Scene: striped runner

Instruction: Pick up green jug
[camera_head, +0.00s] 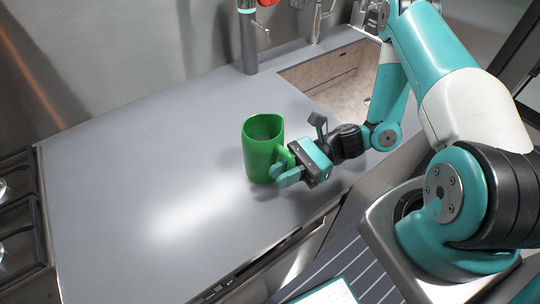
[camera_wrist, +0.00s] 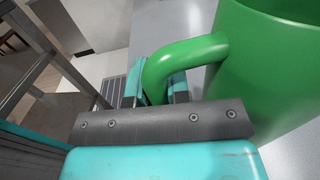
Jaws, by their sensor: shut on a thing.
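The green jug (camera_head: 258,150) stands upright on the grey counter, or very close above it; I cannot tell which. Its handle faces my gripper on the right. My gripper (camera_head: 285,170) is shut on the handle from the right side. In the wrist view the jug's body (camera_wrist: 275,75) fills the right side. Its handle (camera_wrist: 185,55) curves down between the two teal fingers (camera_wrist: 157,90). The fingertips are partly hidden behind the gripper's dark plate and the handle.
The grey counter (camera_head: 140,150) is clear to the left of the jug. A sink (camera_head: 345,85) lies behind on the right, with a tap (camera_head: 317,20) beside it. A dark bottle-like object (camera_head: 248,45) stands at the back wall. A stove (camera_head: 18,220) is at the left edge.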

